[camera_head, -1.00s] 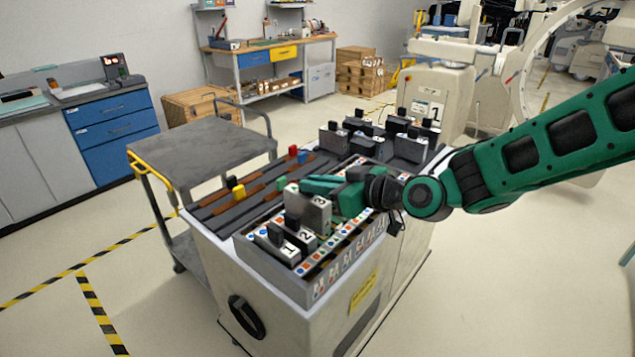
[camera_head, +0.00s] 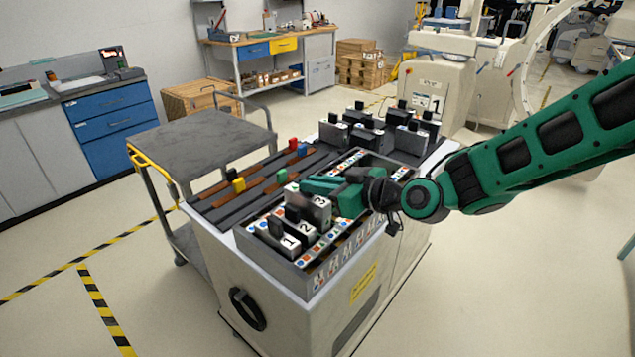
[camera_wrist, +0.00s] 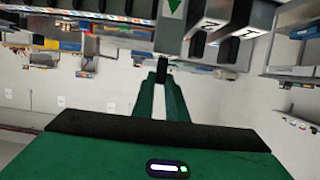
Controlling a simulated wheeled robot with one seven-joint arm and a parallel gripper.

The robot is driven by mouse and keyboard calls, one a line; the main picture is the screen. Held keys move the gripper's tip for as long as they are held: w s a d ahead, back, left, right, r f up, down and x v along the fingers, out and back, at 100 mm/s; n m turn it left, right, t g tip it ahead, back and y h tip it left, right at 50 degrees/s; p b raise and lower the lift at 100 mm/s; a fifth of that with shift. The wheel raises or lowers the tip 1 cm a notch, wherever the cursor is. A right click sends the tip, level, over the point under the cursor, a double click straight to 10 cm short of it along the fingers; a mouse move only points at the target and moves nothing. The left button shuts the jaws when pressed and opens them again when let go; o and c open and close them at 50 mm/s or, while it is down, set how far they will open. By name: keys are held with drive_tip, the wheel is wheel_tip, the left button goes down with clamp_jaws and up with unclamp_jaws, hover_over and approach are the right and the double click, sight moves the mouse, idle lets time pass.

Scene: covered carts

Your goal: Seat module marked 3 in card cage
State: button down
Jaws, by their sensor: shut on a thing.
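The module marked 3 (camera_head: 318,208) is a grey block with a dark handle, upright at the card cage (camera_head: 345,258). My gripper (camera_head: 306,186) is shut on its handle, reaching in from the right. In the wrist view my two green fingers (camera_wrist: 161,78) close on the dark handle, below a grey module face with a green triangle (camera_wrist: 173,7). Modules marked 2 (camera_head: 305,230) and 1 (camera_head: 287,244) stand in the cage in front of it. Module 3 looks somewhat higher than these two. Its lower edge is hidden, so I cannot tell how deep it sits.
Several grey modules (camera_head: 365,135) with dark handles stand at the back of the cart. A grey trolley (camera_head: 205,145) stands close on the left.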

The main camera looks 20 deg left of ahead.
sight(319, 200)
drive_tip(key=shift+f, duration=2.2)
drive_tip(key=c, duration=1.7)
unclamp_jaws()
drive_tip(key=shift+f, duration=0.1)
drive_tip(key=shift+d, duration=0.15)
drive_tip(key=v, duration=1)
drive_tip(key=shift+d, duration=0.25)
